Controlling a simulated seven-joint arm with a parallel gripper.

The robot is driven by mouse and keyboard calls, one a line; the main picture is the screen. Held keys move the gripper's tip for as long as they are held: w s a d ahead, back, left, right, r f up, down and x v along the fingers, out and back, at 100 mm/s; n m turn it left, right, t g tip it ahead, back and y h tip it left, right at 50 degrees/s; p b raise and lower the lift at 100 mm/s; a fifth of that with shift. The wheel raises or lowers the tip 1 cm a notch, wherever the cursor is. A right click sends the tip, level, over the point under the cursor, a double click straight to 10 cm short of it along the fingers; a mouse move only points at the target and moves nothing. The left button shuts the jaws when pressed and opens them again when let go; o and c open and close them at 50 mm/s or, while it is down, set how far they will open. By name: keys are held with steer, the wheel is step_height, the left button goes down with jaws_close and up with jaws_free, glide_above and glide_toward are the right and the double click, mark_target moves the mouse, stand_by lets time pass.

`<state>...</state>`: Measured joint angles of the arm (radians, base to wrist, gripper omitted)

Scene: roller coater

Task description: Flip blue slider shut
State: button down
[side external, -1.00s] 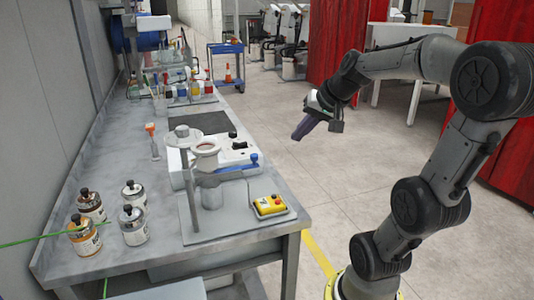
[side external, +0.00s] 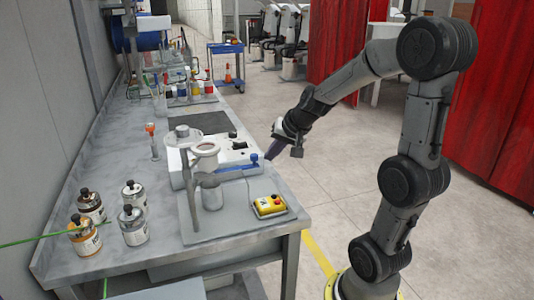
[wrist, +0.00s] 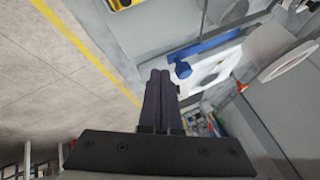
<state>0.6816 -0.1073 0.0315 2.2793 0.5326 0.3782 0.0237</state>
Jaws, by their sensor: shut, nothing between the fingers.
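The blue slider (side external: 252,158) is a blue bar with a round knob on the front side of the white coater (side external: 184,177). In the wrist view the blue slider (wrist: 205,48) runs slantwise, with its knob at its lower left end. My gripper (side external: 268,157) is beside the knob in the side view. In the wrist view the two dark fingers of my gripper (wrist: 160,75) are together and empty, with their tips just left of the knob. I cannot tell whether they touch it.
A yellow control box (side external: 269,205) with a red button sits on a metal plate near the table's front edge. A stand with a round holder (side external: 204,150) rises beside the coater. Several bottles (side external: 133,224) stand at the left. The floor beside the table is clear.

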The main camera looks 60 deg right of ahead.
steer(key=shift+w+a, duration=0.2)
steer(key=shift+w, duration=0.45)
steer(key=shift+w+a, duration=1.2)
steer(key=shift+s, duration=0.1)
glide_toward(256, 155)
steer(key=s, duration=0.1)
steer(key=s+r, duration=0.1)
steer(key=s, duration=0.1)
steer(key=s+a, duration=0.1)
steer(key=s, duration=0.1)
steer(key=shift+r, duration=0.35)
